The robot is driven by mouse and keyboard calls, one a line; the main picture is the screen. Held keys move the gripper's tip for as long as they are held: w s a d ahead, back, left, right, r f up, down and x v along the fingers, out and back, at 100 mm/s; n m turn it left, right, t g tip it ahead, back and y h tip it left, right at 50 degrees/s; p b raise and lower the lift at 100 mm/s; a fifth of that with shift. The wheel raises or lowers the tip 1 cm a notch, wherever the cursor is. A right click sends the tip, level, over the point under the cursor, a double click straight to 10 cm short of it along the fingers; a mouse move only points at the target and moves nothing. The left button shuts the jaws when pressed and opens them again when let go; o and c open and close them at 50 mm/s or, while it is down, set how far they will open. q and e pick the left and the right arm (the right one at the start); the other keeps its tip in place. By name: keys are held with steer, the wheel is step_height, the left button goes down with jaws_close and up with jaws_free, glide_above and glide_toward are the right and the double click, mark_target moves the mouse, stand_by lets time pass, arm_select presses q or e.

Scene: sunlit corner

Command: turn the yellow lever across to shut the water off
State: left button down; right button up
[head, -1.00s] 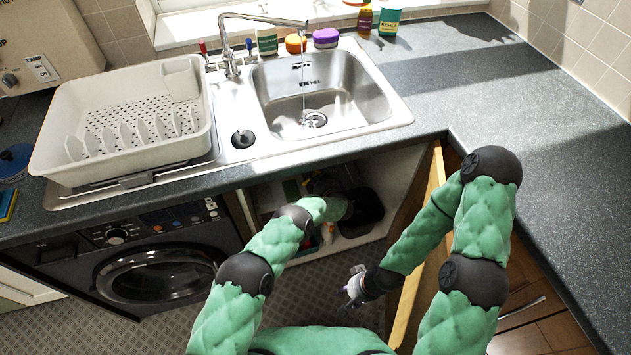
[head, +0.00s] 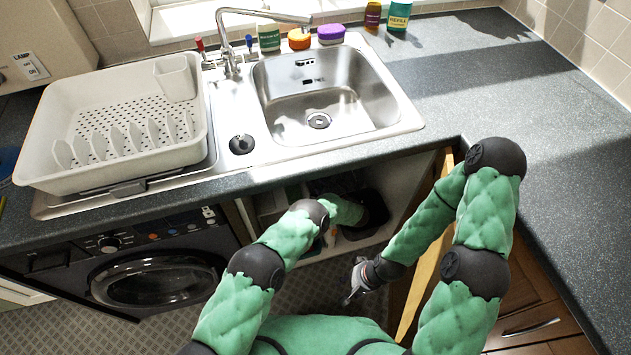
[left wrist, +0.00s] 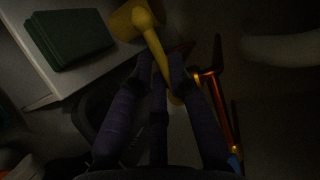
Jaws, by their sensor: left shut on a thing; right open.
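In the left wrist view the yellow lever (left wrist: 155,45) slants down from a round yellow hub at the top. My left gripper (left wrist: 161,72) is shut on the lever, with a dark finger on each side of it. In the head view my left arm reaches into the cupboard under the sink, and its gripper is hidden there. The tap (head: 262,20) hangs over the steel sink (head: 325,85), and no water stream shows below its spout. My right gripper (head: 354,284) is open and empty in front of the cupboard.
A copper pipe (left wrist: 217,108) runs beside the left gripper in the dark cupboard. A dark green box (left wrist: 68,38) lies on a pale shelf. The open wooden cupboard door (head: 425,275) stands beside my right arm. A washing machine (head: 150,275) is at the left.

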arm_select(q)
steer(key=shift+m, duration=0.3)
steer(key=c, duration=1.2)
jaws_free()
steer(key=shift+o, duration=0.2)
steer(key=shift+d, duration=0.15)
steer(key=v, duration=1.2)
steer(key=shift+f, duration=0.1)
